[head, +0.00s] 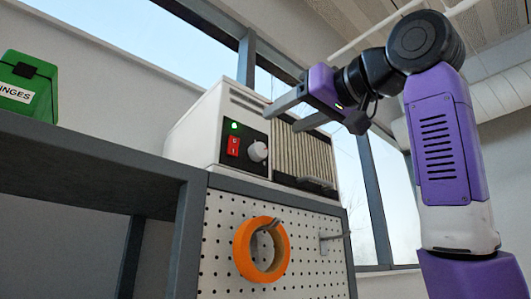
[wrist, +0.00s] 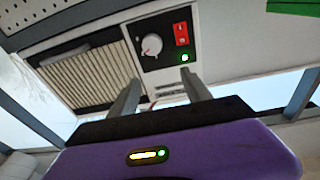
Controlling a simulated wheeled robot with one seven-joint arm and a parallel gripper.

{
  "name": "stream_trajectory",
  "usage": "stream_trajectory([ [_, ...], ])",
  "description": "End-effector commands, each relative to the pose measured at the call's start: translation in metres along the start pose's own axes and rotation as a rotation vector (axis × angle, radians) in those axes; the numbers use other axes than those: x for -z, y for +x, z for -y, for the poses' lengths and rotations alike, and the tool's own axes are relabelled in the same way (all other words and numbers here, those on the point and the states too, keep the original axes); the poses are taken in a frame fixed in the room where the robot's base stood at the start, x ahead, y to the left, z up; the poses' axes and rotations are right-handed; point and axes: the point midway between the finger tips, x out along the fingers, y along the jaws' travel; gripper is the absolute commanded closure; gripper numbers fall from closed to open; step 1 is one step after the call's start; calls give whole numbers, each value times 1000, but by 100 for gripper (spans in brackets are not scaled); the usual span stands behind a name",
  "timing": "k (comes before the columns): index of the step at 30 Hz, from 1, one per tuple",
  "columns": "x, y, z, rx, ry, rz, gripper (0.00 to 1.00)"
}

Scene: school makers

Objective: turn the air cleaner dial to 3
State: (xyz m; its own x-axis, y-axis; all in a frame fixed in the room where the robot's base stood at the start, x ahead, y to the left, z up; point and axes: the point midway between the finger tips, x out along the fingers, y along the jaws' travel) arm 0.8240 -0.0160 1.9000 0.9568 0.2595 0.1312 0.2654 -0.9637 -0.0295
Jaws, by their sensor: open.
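The air cleaner (head: 205,135) is a white box with a pleated grille, standing on top of a pegboard cabinet. Its black panel holds a pale round dial (head: 258,151), a red switch (head: 233,146) and a lit green light (head: 234,126). In the wrist view the dial (wrist: 152,45) shows with a mark on it; the numbers around it are too small to read. My gripper (head: 282,117) is open and empty, in front of and above the panel, apart from the dial. The wrist view shows both fingers (wrist: 158,88) spread below the dial.
A roll of orange tape (head: 241,250) hangs on a hook of the pegboard (head: 215,225). An empty hook (head: 331,236) sticks out to its right. A grey shelf (head: 90,150) on the left carries a green case (head: 28,85). The space before the panel looks free.

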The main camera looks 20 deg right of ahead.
Motion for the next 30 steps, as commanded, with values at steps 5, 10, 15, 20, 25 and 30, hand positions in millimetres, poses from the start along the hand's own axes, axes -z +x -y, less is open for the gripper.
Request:
stream_trajectory([
  [5,-28,0,-4,-10,25,115,43],
  [10,-33,10,-5,-17,37,137,43],
  [15,-34,36,-6,-18,37,136,43],
  [20,-37,59,-6,-17,37,134,43],
  [25,-41,74,-6,-17,37,133,43],
  [30,-42,78,-6,-17,36,131,43],
])
